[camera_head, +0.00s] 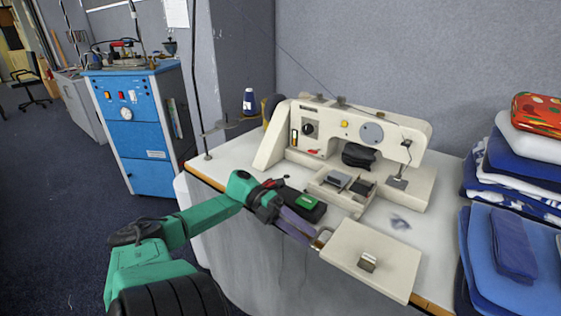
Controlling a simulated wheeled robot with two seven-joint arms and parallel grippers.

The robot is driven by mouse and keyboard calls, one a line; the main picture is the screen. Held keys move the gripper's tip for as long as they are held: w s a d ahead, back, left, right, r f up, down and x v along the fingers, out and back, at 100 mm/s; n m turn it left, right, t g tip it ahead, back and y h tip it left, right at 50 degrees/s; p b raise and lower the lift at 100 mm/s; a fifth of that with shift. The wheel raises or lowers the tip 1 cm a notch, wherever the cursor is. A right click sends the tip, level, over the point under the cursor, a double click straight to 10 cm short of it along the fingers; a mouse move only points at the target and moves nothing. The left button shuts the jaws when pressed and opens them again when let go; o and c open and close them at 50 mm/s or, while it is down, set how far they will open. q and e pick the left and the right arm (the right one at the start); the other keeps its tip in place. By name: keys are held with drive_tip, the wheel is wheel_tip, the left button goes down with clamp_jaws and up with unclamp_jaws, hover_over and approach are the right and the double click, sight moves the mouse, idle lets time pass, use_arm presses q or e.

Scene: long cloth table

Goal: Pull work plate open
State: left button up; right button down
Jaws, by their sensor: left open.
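A cream sewing machine (400,127) stands on the table. Its work plate (385,245), a flat cream panel with a small metal catch (367,262), lies in front of the machine near the table's front edge. A gap of table shows between the plate and the machine bed. The low front compartment (335,190) of the machine is exposed, with small grey parts in it. My left gripper (321,239) is open, with its fingertips at the plate's left corner. Whether they touch the plate I cannot tell. My right gripper is out of view.
A small black and green box (302,203) lies on the table (225,160) behind my left wrist. A blue thread spool (249,101) stands left of the machine. Folded blue cloths (510,250) are stacked at the right. A blue cabinet (135,125) stands at the back left.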

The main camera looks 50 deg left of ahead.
use_arm(q)
drive_tip(key=b+v, duration=0.3)
drive_tip(key=v, duration=0.8)
drive_tip(key=shift+a+b, duration=0.25)
drive_tip(key=shift+b, duration=0.1)
drive_tip(key=shift+s, duration=0.15)
